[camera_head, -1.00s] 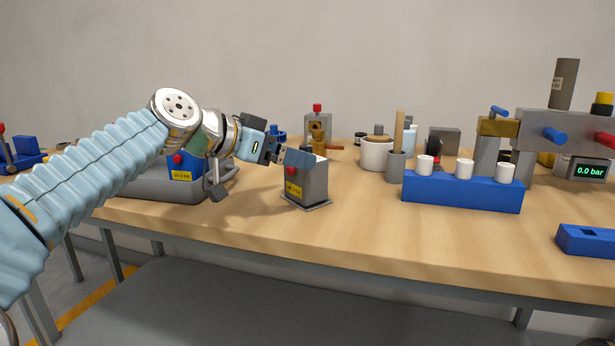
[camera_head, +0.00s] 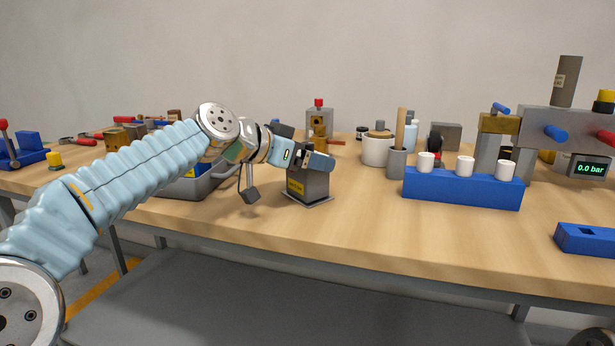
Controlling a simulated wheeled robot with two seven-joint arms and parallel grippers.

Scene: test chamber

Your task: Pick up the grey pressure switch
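The grey pressure switch (camera_head: 311,187) is a small upright box with a yellow label, standing on its flat base plate on the workbench. My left gripper (camera_head: 318,162) is at the top of the switch, and a finger covers its upper part and the red button seen earlier. The far side of the fingers is hidden, so I cannot tell whether they are closed on it. My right gripper is out of view.
A grey tray (camera_head: 190,187) lies behind my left arm. Right of the switch stand a white pot (camera_head: 377,152), a grey cup (camera_head: 396,164) and a blue block with white pegs (camera_head: 462,190). A test rig (camera_head: 560,122) is farther right.

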